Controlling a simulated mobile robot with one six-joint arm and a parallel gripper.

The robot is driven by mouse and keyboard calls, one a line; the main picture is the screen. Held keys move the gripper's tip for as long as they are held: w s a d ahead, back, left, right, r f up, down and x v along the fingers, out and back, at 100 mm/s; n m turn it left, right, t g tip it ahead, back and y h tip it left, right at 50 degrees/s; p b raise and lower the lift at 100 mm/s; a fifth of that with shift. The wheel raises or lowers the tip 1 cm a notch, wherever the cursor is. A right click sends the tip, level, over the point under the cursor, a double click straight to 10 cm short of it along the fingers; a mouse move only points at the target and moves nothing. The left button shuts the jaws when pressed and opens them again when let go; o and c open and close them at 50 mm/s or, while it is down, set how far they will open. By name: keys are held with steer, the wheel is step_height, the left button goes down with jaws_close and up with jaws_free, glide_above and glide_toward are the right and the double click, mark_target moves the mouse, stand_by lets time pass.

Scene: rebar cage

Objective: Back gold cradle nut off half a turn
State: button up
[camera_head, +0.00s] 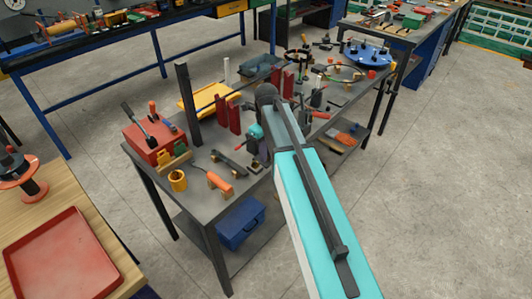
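I cannot make out a gold cradle nut for certain. A yellow, cup-like ring (178,180) stands near the front left edge of the grey workbench (205,218), and a gold-yellow block (178,159) sits just behind it. My teal and dark arm reaches from the bottom of the picture over the middle of the bench. My gripper (244,146) seems to be the small dark part beside the arm's far end, low over the bench and right of the yellow ring. Its fingers are too small and covered to read. The arm hides part of the bench behind it.
A red box (153,139), a black post (188,103), dark red uprights (229,113) and an orange-handled tool (220,184) crowd the bench near my arm. A blue disc (367,54) lies at the far end. A wooden table with a red tray (60,262) stands front left. The right floor is clear.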

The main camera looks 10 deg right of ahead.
jaws_close()
steer(key=shift+n, duration=0.4)
